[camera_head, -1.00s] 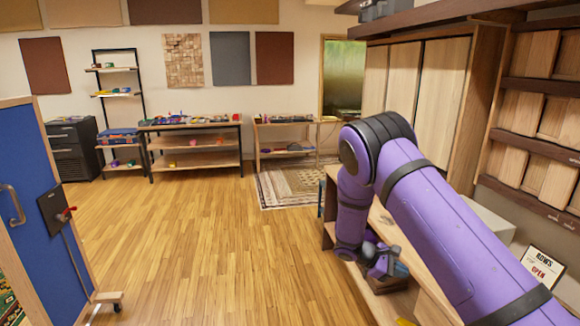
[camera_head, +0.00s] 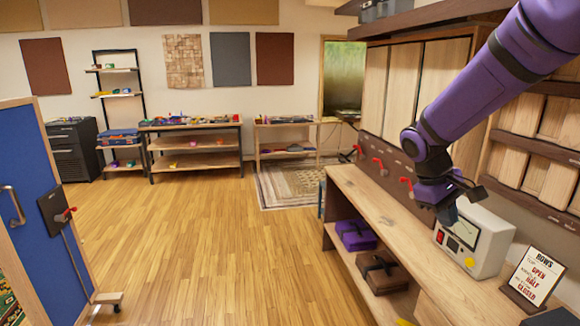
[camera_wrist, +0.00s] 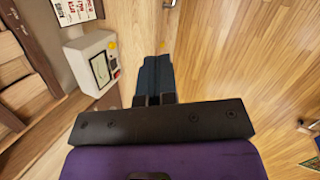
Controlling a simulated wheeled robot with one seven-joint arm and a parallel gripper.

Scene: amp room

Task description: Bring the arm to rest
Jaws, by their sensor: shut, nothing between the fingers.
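My purple arm reaches in from the upper right in the head view. My gripper (camera_head: 447,216) points down above the wooden bench (camera_head: 372,200), in front of the white box with a dial (camera_head: 492,248). Its fingers are together with nothing between them. In the wrist view the closed dark fingers (camera_wrist: 157,75) stick out over the bench top, and the white box (camera_wrist: 84,62) is to their left. I cannot tell how close the gripper is to the box.
A purple case (camera_head: 355,235) and a brown case (camera_head: 382,272) sit on the bench's lower shelf. A sign (camera_head: 533,275) stands near the box. The floor between is clear.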

